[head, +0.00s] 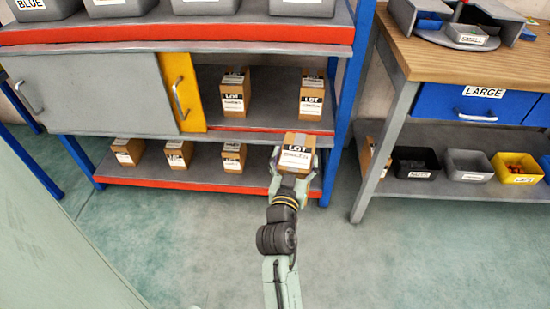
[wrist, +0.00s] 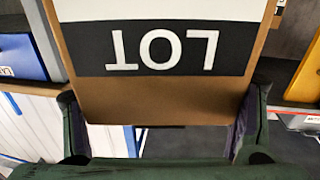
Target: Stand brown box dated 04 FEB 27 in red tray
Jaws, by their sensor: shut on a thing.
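My gripper (head: 293,175) is shut on a brown box (head: 298,143) and holds it up in front of the blue-framed shelf. The box has a white label with a black LOT band; the print under LOT is too small to read surely. In the wrist view the box (wrist: 160,98) fills the middle between the two fingers, with LOT upside down and the date line cut off. I cannot make out a red tray in either view.
Similar boxes stand on the middle shelf (head: 235,92) and lower shelf (head: 178,153). A grey sliding door (head: 95,92) covers the left side. At right, a workbench (head: 440,55) has a black bin (head: 415,163), grey bin (head: 468,165) and yellow bin (head: 517,168) below. Floor in front is clear.

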